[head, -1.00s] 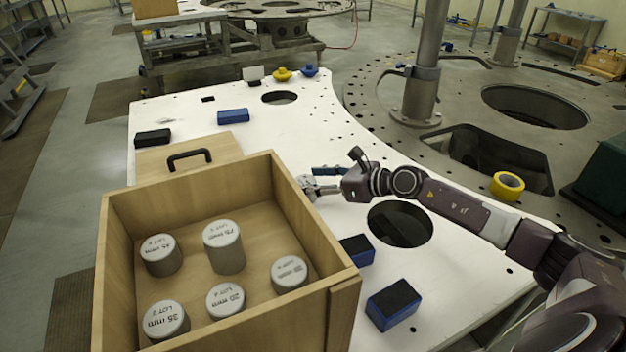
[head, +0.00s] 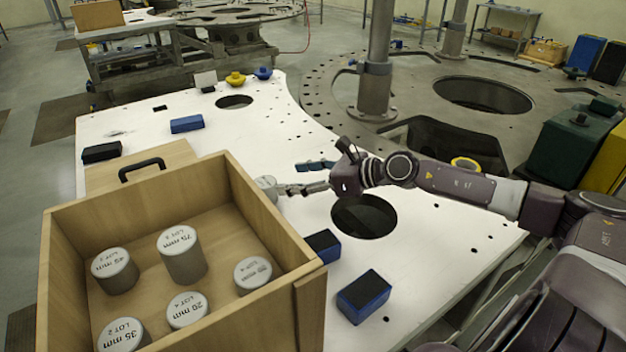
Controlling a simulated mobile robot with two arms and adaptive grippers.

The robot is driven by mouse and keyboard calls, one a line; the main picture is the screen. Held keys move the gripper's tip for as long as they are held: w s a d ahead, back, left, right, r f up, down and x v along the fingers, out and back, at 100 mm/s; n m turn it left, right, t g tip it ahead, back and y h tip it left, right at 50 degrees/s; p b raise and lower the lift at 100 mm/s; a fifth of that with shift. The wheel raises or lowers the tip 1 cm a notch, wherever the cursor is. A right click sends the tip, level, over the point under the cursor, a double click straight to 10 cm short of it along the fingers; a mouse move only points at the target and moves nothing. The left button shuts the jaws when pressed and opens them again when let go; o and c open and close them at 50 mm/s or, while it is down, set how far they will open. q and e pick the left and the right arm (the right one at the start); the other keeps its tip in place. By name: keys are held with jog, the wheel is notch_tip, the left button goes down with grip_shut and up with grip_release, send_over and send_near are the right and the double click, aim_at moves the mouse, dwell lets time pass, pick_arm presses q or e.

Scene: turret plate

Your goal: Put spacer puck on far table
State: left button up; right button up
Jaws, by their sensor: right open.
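A grey spacer puck (head: 266,185) stands on the white plate-like table (head: 120,128), just beyond the right wall of the wooden crate, which hides part of it. My right gripper (head: 284,190) reaches in from the right, low over the white table. It is open, with its fingertips at the puck's right side; I cannot tell whether they still touch it. Several labelled grey pucks stand in the wooden crate (head: 250,190), among them a tall 75 mm one (head: 182,255) and a 35 mm one (head: 122,336). My left gripper is out of view.
Blue blocks (head: 363,297) (head: 187,124) and a black block (head: 101,152) lie on the white table. A large round hole (head: 364,216) is below my right forearm. Yellow (head: 236,79) and blue (head: 263,73) knobs sit at the back. A metal workbench (head: 150,45) stands farther back.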

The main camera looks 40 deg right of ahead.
jog(key=shift+p+v, duration=1.5)
jog(key=shift+v, duration=1)
